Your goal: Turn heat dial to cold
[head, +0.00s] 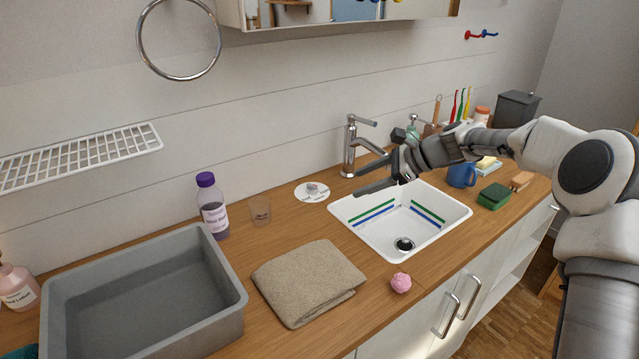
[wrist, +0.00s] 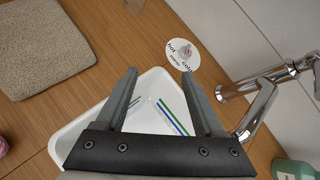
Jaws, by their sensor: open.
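The heat dial (head: 312,191) is a round white disc with a grey knob, lying on the wooden counter left of the faucet. In the wrist view the dial (wrist: 182,54) shows the labels hot, warm and cold around its knob. Which label the knob points to is too small to tell. My gripper (head: 362,178) is above the sink's left side, right of the dial and apart from it, with its fingers pointing left. In the wrist view my gripper (wrist: 158,73) is open and empty, and the dial lies beyond the right fingertip.
The chrome faucet (head: 349,150) stands behind my gripper, close to it. The white sink (head: 455,212) is below. A clear cup (head: 260,210) and a purple-capped bottle (head: 212,207) stand left of the dial. A folded towel (head: 308,281) and a grey bin (head: 232,287) lie in front.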

